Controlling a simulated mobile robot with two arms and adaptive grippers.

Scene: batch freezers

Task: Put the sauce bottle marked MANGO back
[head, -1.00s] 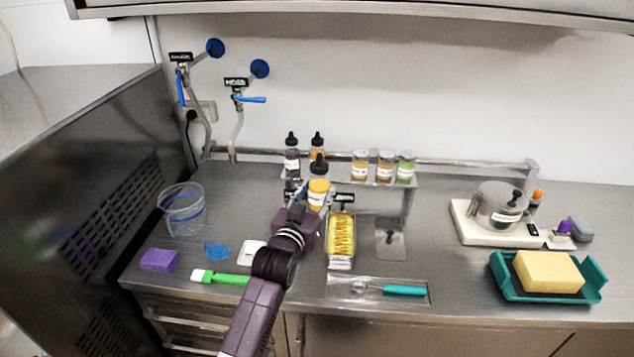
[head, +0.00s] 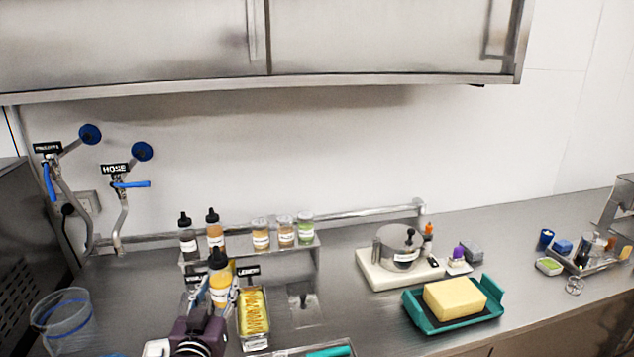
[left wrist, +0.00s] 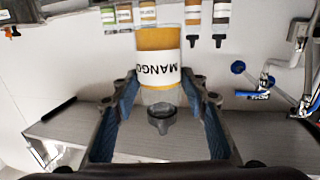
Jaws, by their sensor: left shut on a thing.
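The MANGO sauce bottle (head: 219,291) is yellow-orange with a white label and a black nozzle cap. My left gripper (head: 221,303) is shut on it and holds it upright in front of the small shelf (head: 318,244). The left wrist view shows the MANGO label (left wrist: 157,76) upside down between the fingers (left wrist: 160,100). On the shelf's left part stand a dark sauce bottle (head: 188,238) and an orange-brown one (head: 214,232). My right gripper is not in view.
Several topping jars (head: 285,234) fill the shelf's right part. A LEMON sign (head: 248,271) stands behind a pan of yellow gelato (head: 254,318). A teal tray (head: 425,316) with a yellow block and a white board (head: 375,275) with a lidded pot stand right. A clear bucket (head: 62,322) is left.

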